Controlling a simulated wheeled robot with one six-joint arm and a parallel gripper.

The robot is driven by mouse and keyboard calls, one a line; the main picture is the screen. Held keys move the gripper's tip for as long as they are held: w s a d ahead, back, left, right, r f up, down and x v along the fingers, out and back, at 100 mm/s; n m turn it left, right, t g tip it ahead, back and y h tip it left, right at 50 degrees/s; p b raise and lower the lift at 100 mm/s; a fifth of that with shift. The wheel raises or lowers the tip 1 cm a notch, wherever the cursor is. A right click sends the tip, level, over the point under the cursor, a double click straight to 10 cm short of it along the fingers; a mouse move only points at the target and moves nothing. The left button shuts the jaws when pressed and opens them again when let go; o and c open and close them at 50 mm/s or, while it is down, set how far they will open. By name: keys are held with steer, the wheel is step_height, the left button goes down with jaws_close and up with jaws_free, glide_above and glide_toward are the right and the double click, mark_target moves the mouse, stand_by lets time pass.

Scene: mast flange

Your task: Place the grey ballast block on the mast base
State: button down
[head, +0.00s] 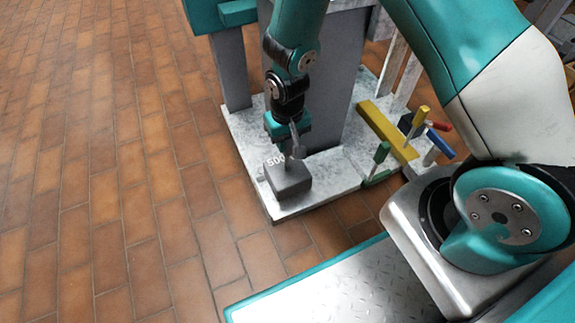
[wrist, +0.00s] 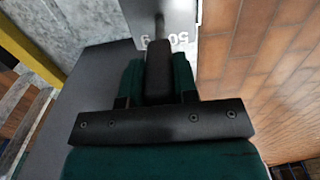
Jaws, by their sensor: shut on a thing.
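The grey ballast block (head: 290,183), marked with white digits, is over the near corner of the mast base (head: 325,172). I cannot tell whether it touches the base. My gripper (head: 291,146) points down just above the block and is shut on its upright stem. In the wrist view my gripper (wrist: 160,78) shows dark fingers close together, with the block (wrist: 180,42) beyond them, partly hidden. The mast base is a pale, mottled slab under a grey mast column (head: 335,90).
A yellow bar (head: 388,130) lies on the base at the right, with green (head: 381,153), red (head: 439,126) and blue (head: 440,145) handled items near it. A grey post (head: 231,68) stands at the back left. Brown tiled floor (head: 110,170) is clear at the left.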

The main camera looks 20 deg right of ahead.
mark_target(287, 170)
step_height(287, 170, down, 7)
steer(key=b, duration=0.3)
steer(key=shift+r, duration=0.15)
steer(key=c, duration=0.9)
jaws_free()
steer(key=shift+f, duration=0.2)
